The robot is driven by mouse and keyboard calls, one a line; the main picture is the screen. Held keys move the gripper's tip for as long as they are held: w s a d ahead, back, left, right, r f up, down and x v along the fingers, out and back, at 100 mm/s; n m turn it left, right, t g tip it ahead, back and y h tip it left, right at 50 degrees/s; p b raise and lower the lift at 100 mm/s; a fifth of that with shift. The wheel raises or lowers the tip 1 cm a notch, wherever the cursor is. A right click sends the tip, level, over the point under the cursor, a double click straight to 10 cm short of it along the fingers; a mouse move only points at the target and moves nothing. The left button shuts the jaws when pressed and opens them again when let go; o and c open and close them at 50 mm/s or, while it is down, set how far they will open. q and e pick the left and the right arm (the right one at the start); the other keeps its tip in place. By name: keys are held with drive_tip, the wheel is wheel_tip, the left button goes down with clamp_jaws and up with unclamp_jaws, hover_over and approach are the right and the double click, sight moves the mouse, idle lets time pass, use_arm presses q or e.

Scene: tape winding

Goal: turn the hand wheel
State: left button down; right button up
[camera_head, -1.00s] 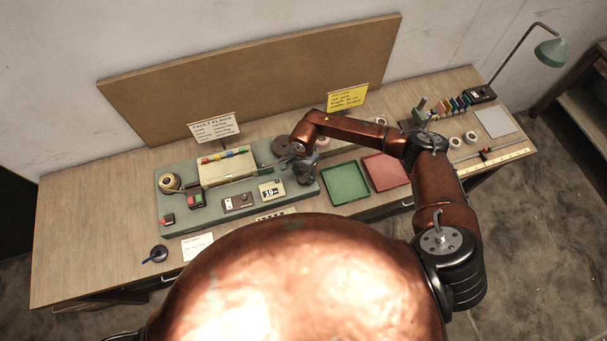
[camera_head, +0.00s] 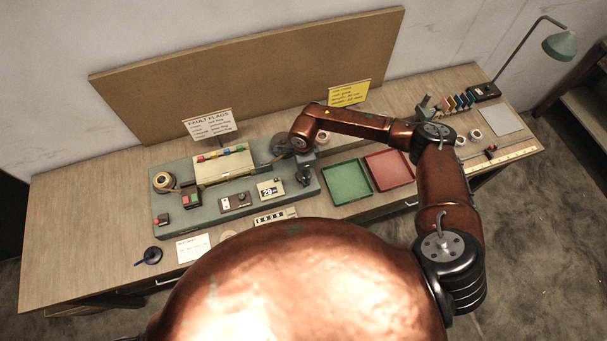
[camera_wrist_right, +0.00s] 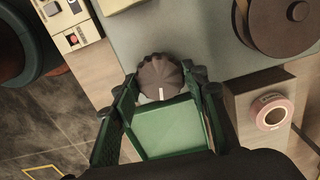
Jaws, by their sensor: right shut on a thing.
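The hand wheel is a dark, ribbed knob with a white mark (camera_wrist_right: 160,76) in the right wrist view, at the edge of the grey-green winding machine. My right gripper (camera_wrist_right: 161,82) has its green fingers on either side of the knob, shut on it. In the head view, my right arm reaches in from the right and my right gripper (camera_head: 304,176) is at the machine's right end, largely hiding the wheel. The winding machine (camera_head: 215,215) carries a counter display (camera_head: 270,189) and a dark reel (camera_wrist_right: 285,22). My left gripper is out of view.
A green tray (camera_head: 346,183) and a red tray (camera_head: 389,170) lie right of the machine. A pink-sided tape roll (camera_wrist_right: 271,114) is near the gripper. A fault-flags sign (camera_head: 209,124) and a yellow sign (camera_head: 348,93) stand behind. The table's left side is mostly clear.

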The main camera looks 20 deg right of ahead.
drive_tip(key=shift+m+b, duration=0.4)
drive_tip(key=shift+m, duration=0.6)
drive_tip(key=o, duration=1.2)
drive_tip(key=shift+c, duration=0.2)
wheel_tip(320, 180, up, 12)
